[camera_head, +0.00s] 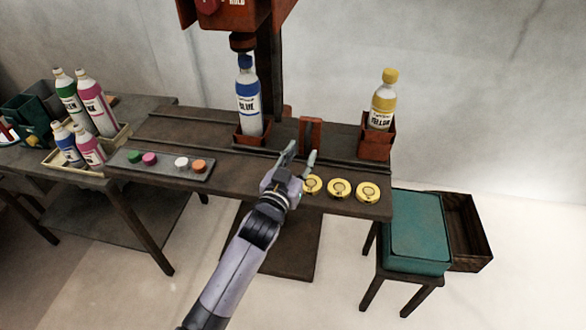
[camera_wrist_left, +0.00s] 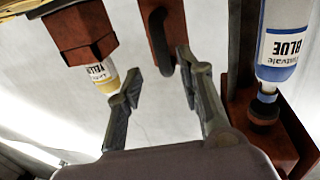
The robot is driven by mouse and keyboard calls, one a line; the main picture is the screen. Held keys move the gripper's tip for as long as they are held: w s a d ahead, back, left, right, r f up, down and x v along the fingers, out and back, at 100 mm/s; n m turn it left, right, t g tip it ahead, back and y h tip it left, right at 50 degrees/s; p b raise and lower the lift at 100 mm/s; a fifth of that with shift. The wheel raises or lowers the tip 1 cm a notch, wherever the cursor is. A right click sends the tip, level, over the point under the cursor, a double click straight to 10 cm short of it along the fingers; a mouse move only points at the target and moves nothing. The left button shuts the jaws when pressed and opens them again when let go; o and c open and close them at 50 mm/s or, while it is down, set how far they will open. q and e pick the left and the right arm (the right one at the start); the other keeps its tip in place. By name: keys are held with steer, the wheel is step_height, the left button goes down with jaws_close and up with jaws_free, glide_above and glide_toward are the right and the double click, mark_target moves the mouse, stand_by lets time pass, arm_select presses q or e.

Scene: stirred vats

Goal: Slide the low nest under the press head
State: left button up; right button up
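The red press head (camera_head: 243,42) hangs over a blue-labelled bottle (camera_head: 248,97), which stands upright in a red nest (camera_head: 252,138) on the bench rail. The bottle's capped top is close under the press. A second red nest (camera_head: 377,140), to the right, holds a yellow-capped bottle (camera_head: 382,100). Its walls look taller than the blue bottle's nest. My left gripper (camera_head: 300,150) is open in front of this handle. In the left wrist view the handle (camera_wrist_left: 158,40) shows between and beyond the parted fingertips (camera_wrist_left: 160,72). My right gripper is out of view.
Several yellow round pieces (camera_head: 339,190) lie on the bench's front edge, right of my arm. A grey strip (camera_head: 160,165) with coloured caps lies left. A tray of bottles (camera_head: 62,160) stands further left. A teal-topped stool (camera_head: 415,232) and wooden crate (camera_head: 468,232) are at the right.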

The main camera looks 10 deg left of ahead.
arm_select(q)
steer(key=v, duration=0.5)
steer(key=shift+s+a+r, duration=0.1)
steer(key=shift+s, duration=0.3)
